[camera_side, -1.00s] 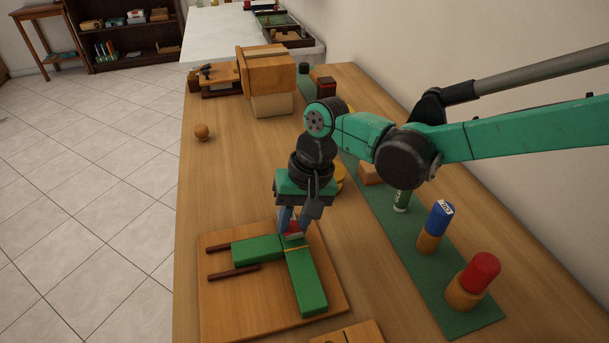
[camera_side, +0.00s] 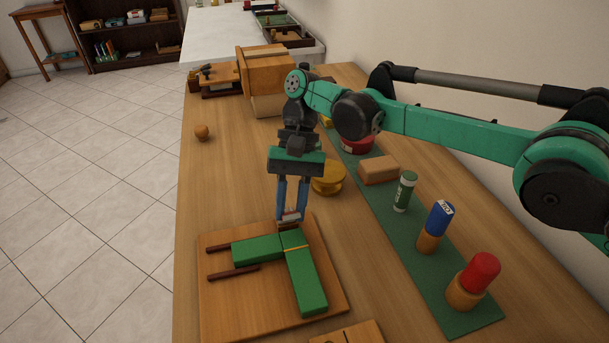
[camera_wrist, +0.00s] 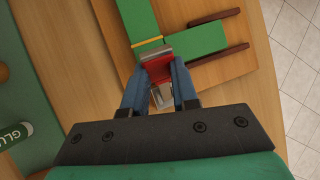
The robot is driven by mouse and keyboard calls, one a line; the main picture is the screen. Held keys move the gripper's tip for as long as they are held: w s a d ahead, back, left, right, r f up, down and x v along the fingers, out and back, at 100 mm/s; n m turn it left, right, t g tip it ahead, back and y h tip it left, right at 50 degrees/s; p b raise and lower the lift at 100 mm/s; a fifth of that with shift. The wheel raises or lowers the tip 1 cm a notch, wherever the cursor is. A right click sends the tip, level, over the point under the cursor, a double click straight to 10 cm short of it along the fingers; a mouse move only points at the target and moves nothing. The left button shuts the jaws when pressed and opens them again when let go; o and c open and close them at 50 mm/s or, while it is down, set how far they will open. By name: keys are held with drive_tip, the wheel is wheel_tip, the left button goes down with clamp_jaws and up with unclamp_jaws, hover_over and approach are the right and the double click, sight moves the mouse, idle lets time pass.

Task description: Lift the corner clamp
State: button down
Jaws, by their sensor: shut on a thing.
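The corner clamp, with a red body and grey metal parts, sits between the blue fingers of my gripper (camera_wrist: 157,72). The clamp's red part (camera_wrist: 157,72) shows in the wrist view; in the side view the clamp (camera_side: 290,217) is small and partly covered by the fingers. My gripper (camera_side: 290,213) points down, shut on the clamp, at the far corner of the green L-shaped frame (camera_side: 305,283). The frame lies on a wooden board (camera_side: 235,305), a thin orange line across its corner. I cannot tell whether the clamp still touches the frame.
Two dark red strips (camera_side: 232,272) lie left on the board. A yellow round piece (camera_side: 328,180) stands behind my gripper. On the right, a green mat (camera_side: 420,272) holds a glue stick (camera_side: 405,192), a blue-topped piece (camera_side: 434,225) and a red-topped piece (camera_side: 474,280). The table's left side is mostly clear.

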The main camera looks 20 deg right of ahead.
idle(0.4)
drive_tip(key=c, duration=0.7)
unclamp_jaws()
drive_tip(key=shift+o, duration=0.2)
